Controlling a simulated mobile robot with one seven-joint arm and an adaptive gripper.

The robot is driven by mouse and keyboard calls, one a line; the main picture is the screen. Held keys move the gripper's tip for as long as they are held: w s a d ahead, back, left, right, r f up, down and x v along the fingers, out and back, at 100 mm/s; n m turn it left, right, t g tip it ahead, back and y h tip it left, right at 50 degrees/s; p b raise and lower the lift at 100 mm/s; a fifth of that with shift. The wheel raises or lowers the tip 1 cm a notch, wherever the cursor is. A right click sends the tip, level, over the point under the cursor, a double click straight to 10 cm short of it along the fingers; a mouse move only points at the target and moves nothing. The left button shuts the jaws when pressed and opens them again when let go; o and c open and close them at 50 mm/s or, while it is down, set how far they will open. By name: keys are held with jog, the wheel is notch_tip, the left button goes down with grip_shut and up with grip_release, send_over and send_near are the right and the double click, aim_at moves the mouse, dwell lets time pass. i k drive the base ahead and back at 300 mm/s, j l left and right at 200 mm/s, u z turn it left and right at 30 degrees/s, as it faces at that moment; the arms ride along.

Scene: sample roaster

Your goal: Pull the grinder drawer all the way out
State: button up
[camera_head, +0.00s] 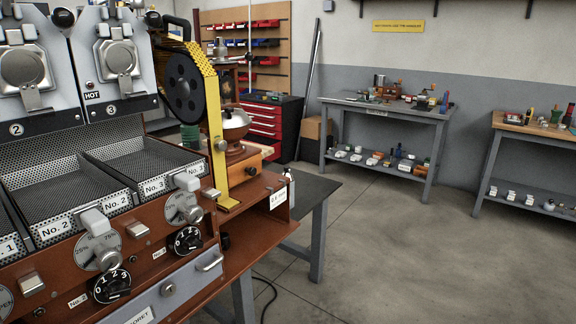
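A hand grinder with a silver domed hopper (235,124) stands just right of the yellow guard, on the right end of the roaster's brown body. Its wooden base (249,165) is partly hidden by the yellow upright. What looks like the grinder drawer (267,152) shows as a lighter wood part at the base's right side, seen at an angle. I cannot tell how far out it is. My gripper is not in view.
The roaster (115,195) with mesh trays, dials and levers fills the left. A yellow guard (214,125) stands close by the grinder. A dark table (317,190) is behind it. Workbenches (385,112) and a red tool chest (270,122) stand farther back. The floor at right is clear.

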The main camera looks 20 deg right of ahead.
aim_at(236, 174)
jog(key=i+l+z, duration=0.2)
jog(key=l, duration=0.35)
jog(key=i+l+z, duration=0.15)
jog(key=i+l, duration=0.15)
jog(key=l, duration=0.2)
jog(key=i+l+z, duration=0.2)
jog(key=l, duration=0.3)
jog(key=i+l+z, duration=0.15)
jog(key=i+l, duration=0.25)
